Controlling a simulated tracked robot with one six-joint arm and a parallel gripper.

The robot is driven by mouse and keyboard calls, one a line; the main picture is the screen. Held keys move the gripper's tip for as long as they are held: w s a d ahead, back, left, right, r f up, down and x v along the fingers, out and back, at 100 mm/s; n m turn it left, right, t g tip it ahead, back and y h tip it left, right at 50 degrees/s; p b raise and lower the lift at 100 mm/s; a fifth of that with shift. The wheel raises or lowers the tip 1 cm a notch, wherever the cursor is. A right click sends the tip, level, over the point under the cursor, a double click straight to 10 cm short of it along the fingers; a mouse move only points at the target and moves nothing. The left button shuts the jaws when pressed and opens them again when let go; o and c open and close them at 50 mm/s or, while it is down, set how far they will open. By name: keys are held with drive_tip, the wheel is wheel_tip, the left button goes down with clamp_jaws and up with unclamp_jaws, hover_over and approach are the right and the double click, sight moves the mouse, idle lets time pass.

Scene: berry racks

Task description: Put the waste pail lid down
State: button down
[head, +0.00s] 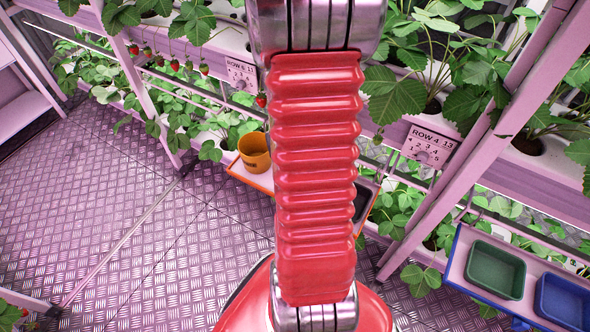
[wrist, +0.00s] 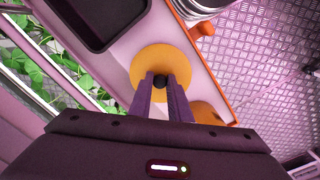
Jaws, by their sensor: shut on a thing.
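The waste pail lid (wrist: 145,62) is a round yellow disc with a dark knob in its middle. My gripper (wrist: 161,82) is shut on that knob from above. The lid is over the pale tray (wrist: 131,29) with an orange edge, between a dark bin and the pail; I cannot tell whether it touches the tray. The yellow-orange waste pail (head: 254,153) stands at the left end of the tray in the head view, its top open. Part of it seems to show beside my gripper in the wrist view (wrist: 206,112). In the head view my arm hides the lid and gripper.
A dark bin (wrist: 98,20) sits on the same tray. Another shelf with a green bin (head: 494,269) and a blue bin (head: 563,301) is at the right. Planted racks with row signs (head: 430,146) stand behind. The metal floor (head: 130,220) at the left is clear.

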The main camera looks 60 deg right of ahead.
drive_tip(key=shift+f, duration=1)
drive_tip(key=shift+f, duration=0.1)
drive_tip(key=c, duration=1.6)
unclamp_jaws()
drive_tip(key=shift+c, duration=0.2)
wheel_tip(320, 180, up, 12)
drive_tip(key=shift+a, duration=0.15)
drive_tip(key=shift+w, duration=0.1)
